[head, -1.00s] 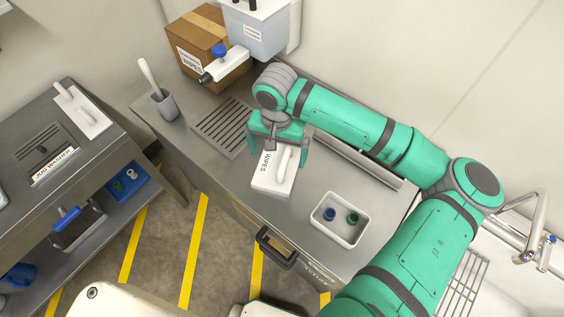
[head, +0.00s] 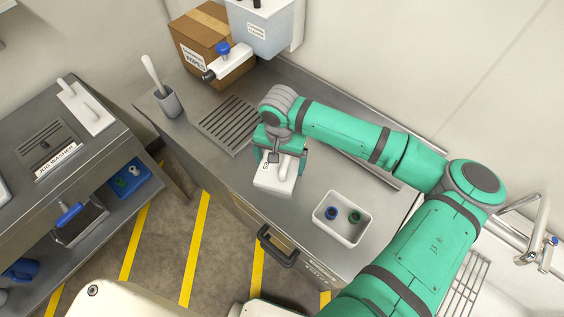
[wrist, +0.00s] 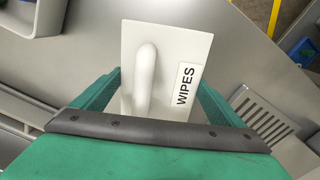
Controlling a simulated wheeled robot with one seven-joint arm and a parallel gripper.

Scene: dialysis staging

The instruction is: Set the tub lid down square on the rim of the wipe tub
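A white flat piece with a raised bar handle and a WIPES label, which looks like the tub lid (head: 272,186), lies on the counter in the head view. In the wrist view the lid (wrist: 190,42) shows between my fingers, with its handle (wrist: 145,75) left of centre. My gripper (head: 281,168) is over the lid's far part and hides some of it. In the wrist view my gripper (wrist: 158,85) has its fingers wide apart, one on each side of the handle, with nothing clamped. I cannot make out a separate wipe tub or whether one is under the lid.
A white tray (head: 322,226) with blue and green caps stands right of the lid. A drain grille (head: 228,124) is to the left, with a cardboard box (head: 196,45) and dispenser (head: 262,33) behind. The counter's front edge and black handle (head: 277,248) are close.

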